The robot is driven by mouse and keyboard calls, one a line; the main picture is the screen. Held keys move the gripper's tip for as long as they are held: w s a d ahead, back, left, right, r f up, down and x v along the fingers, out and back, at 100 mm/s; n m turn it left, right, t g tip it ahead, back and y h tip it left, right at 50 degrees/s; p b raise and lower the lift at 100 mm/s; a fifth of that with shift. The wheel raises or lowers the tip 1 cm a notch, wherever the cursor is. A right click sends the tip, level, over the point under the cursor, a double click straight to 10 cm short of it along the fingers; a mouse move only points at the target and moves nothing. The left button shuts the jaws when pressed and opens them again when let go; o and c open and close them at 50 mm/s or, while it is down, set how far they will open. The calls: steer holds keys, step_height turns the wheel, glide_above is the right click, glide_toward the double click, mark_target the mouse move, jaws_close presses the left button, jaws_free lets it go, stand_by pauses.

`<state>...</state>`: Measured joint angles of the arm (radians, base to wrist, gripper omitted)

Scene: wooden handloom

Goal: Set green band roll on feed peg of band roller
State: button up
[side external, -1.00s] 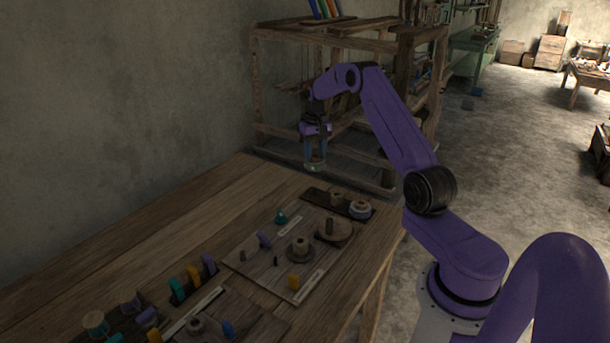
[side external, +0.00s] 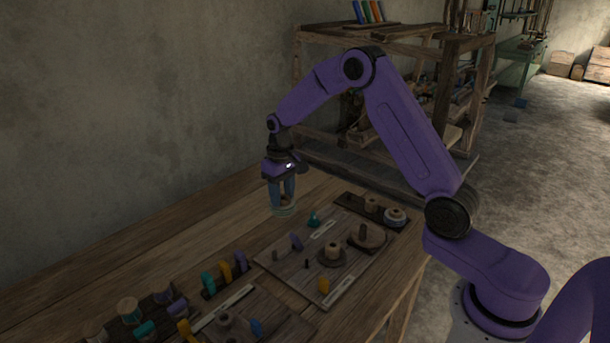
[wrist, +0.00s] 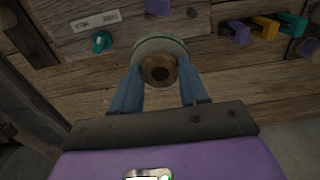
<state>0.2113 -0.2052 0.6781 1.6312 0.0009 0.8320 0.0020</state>
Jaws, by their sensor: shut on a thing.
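My gripper (side external: 283,203) is shut on the green band roll (side external: 284,211), a pale round roll with a green rim. It hangs above the bare table strip behind the board. In the wrist view the roll (wrist: 160,46) sits between the blue fingertips (wrist: 160,72), its wooden core facing the camera. The band roller appears to be the flat wooden board (side external: 288,268). It carries a large disc with an upright peg (side external: 364,230), a smaller round wooden piece (side external: 333,248) and a short dark peg (side external: 307,264). I cannot tell which is the feed peg. The roll is apart from the board.
A dark strip behind holds a wooden spool (side external: 371,203) and a pale-blue roll (side external: 395,215). Several coloured clips and spools stand at left. The table's back-left is clear.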

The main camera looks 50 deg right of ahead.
steer(key=n, duration=0.2)
glide_above(275, 252)
steer(key=shift+m, duration=0.3)
steer(key=shift+w+f, duration=0.1)
steer(key=shift+f, duration=5.4)
steer(key=shift+f, duration=0.7)
steer(key=o, duration=1.3)
steer(key=shift+r, duration=3.55)
